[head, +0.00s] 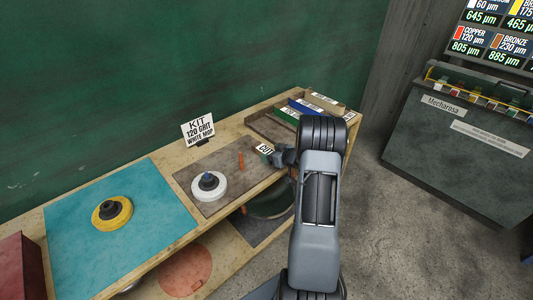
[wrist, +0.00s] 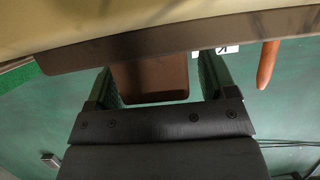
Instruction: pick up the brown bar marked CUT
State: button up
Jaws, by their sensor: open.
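My gripper (wrist: 154,74) is open in the wrist view, with one finger on each side of a brown bar (wrist: 150,80). Gaps show between the bar and both fingers. No lettering shows on the bar's face in this view. In the head view my gripper (head: 283,157) is low over the bench, right beside a white label reading CUT (head: 265,149). The bar itself is mostly hidden there by my gripper and arm.
An orange-brown stick (head: 240,160) stands close by, left of the label; it also shows in the wrist view (wrist: 267,65). A white mop wheel (head: 209,190) lies on the brown mat (head: 192,167). Several labelled bars (head: 308,108) lie in a tray behind. A KIT sign (head: 198,132) stands at the back.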

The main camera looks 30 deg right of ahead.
jog(key=shift+c, duration=0.2)
jog(key=shift+r, duration=0.1)
jog(key=c, duration=1.2)
